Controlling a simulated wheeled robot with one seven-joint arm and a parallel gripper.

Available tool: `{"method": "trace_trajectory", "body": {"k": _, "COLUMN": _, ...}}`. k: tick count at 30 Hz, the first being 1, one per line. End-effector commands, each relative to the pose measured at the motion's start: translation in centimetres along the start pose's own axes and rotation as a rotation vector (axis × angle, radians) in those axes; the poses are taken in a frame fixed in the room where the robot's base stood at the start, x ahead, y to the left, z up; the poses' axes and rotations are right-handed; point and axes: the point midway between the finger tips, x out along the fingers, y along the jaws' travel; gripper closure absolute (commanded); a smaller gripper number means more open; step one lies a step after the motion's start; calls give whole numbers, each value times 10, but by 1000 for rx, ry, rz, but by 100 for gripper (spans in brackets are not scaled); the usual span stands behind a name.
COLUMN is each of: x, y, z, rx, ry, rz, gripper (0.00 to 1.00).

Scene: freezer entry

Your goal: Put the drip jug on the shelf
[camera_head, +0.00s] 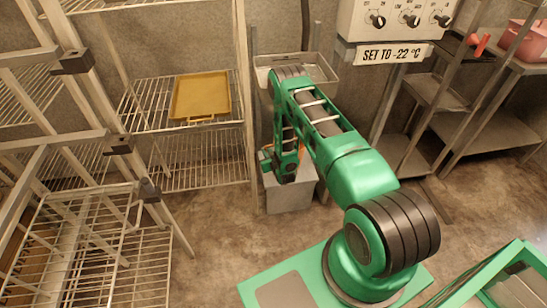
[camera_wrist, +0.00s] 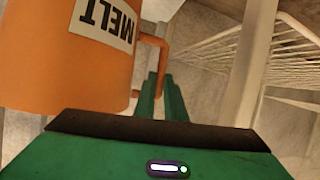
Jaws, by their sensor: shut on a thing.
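The drip jug (camera_wrist: 75,60) is orange with a white label reading MELT, which appears upside down in the wrist view. Its handle (camera_wrist: 163,48) is at the jug's right side there. My gripper (camera_wrist: 163,85) is shut on the handle, with its green fingers reaching it. In the head view my arm hides nearly all of the jug; my gripper is low, near a grey box (camera_head: 290,192). The wire shelf (camera_head: 150,121) stands left of my arm in the head view, with a mustard tray (camera_head: 201,96) on its right part.
A lower wire shelf (camera_head: 203,172) sits beneath. A metal basin (camera_head: 318,68) is at the wall behind my arm. An open wire rack (camera_head: 90,245) is at the near left. A control panel (camera_head: 398,18) and metal shelving (camera_head: 485,130) are at right.

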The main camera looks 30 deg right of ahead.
Motion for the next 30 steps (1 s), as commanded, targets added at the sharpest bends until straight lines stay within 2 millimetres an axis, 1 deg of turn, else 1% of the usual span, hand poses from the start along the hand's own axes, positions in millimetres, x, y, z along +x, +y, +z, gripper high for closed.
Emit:
{"method": "trace_trajectory", "body": {"k": 2, "x": 2, "y": 0, "z": 2, "rx": -1, "ry": 1, "rz": -1, "gripper": 100}}
{"method": "trace_trajectory", "body": {"k": 5, "x": 6, "y": -1, "z": 9, "rx": -1, "ry": 1, "rz": -1, "gripper": 100}}
{"method": "trace_trajectory", "body": {"k": 9, "x": 13, "y": -3, "z": 28, "rx": -1, "ry": -1, "rz": -1, "gripper": 100}}
{"method": "trace_trajectory", "body": {"k": 12, "x": 17, "y": -4, "z": 36, "rx": -2, "ry": 1, "rz": -2, "gripper": 100}}
{"method": "trace_trajectory", "body": {"k": 22, "x": 18, "y": -5, "z": 38, "rx": -2, "ry": 1, "rz": -2, "gripper": 100}}
{"method": "trace_trajectory", "body": {"k": 23, "x": 18, "y": -6, "z": 39, "rx": -1, "ry": 0, "rz": -2, "gripper": 87}}
{"method": "trace_trajectory", "body": {"k": 24, "x": 18, "y": -6, "z": 39, "rx": -1, "ry": 0, "rz": -3, "gripper": 78}}
{"method": "trace_trajectory", "body": {"k": 25, "x": 18, "y": -6, "z": 39, "rx": -1, "ry": 0, "rz": -3, "gripper": 71}}
{"method": "trace_trajectory", "body": {"k": 30, "x": 17, "y": -6, "z": 39, "rx": -1, "ry": 0, "rz": -3, "gripper": 71}}
